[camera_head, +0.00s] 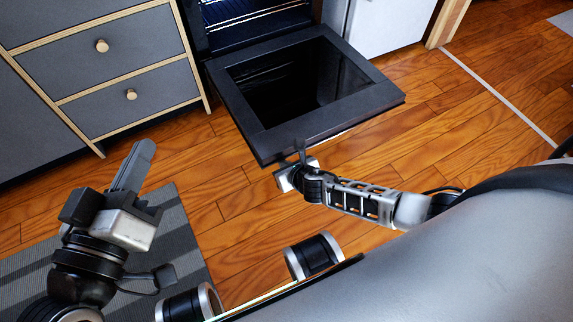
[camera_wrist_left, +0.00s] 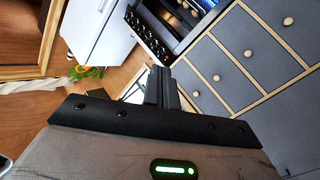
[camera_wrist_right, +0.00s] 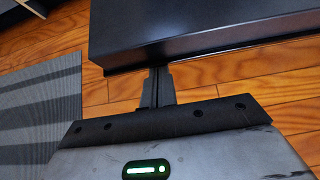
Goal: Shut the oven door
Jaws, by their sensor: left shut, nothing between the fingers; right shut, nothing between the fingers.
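The oven door (camera_head: 345,122) is black with a dark glass window and hangs wide open, sticking out from the oven (camera_head: 250,28) over the floor. Wire racks show in the oven's lit opening. My right gripper (camera_head: 301,150) is shut and empty at the door's front outer edge; whether it touches is unclear. In the right wrist view the fingertips (camera_wrist_right: 157,72) end at the lower edge of the dark door panel (camera_wrist_right: 190,30). My left gripper (camera_head: 142,152) is shut and empty, left of the door, above the mat. It also shows shut in the left wrist view (camera_wrist_left: 160,75).
Grey drawers (camera_head: 105,75) with wooden knobs stand left of the oven. A white cabinet (camera_head: 385,22) stands right of it. A striped grey mat (camera_head: 185,235) lies on the wooden floor. The floor right of the door (camera_head: 450,110) is clear.

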